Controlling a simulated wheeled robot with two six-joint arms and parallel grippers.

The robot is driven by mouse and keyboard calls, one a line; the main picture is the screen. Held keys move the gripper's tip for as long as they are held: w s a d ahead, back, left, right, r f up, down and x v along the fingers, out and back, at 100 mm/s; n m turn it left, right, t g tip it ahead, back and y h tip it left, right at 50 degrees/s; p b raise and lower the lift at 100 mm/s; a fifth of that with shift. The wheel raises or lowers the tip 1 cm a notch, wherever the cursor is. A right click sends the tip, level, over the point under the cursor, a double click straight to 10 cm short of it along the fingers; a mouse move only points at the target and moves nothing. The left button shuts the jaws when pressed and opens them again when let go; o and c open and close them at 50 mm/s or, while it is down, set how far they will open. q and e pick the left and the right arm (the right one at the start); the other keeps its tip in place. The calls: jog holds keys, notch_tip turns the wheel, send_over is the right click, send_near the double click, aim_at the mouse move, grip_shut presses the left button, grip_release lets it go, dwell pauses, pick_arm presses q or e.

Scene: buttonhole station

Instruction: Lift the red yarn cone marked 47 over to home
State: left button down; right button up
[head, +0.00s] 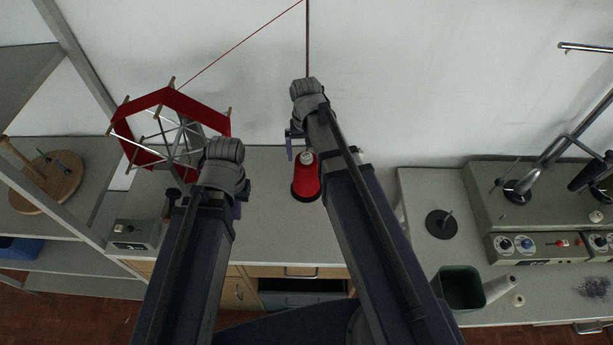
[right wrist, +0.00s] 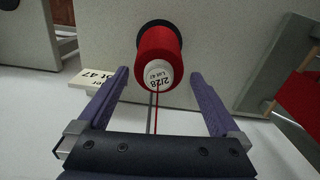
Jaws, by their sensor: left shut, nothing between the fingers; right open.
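The red yarn cone (head: 306,184) stands on a black base on the middle bench. In the right wrist view the cone (right wrist: 158,52) shows its pale top, labelled 2/28 and Lot 47, with a red thread running from it. My right gripper (right wrist: 158,76) is open, its purple fingers to either side of the cone's line, with no contact visible. In the head view my right gripper (head: 290,142) is partly hidden by its arm, close behind the cone. My left gripper (head: 236,210) is shut and empty, mostly hidden under its arm, left of the cone.
A red yarn swift (head: 170,128) stands left; its thread rises to a thin upright rod (head: 307,40). A card (right wrist: 92,77) lettered 47 is beside the cone. The right bench holds a black disc with a pin (head: 439,224), a dark bin (head: 459,286) and a winding machine (head: 490,205).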

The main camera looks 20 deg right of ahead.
aim_at(307, 163)
jog(key=shift+d+f+b, duration=0.1)
jog(key=shift+f+b, duration=2.55)
jog(key=shift+w+r, duration=0.1)
grip_shut()
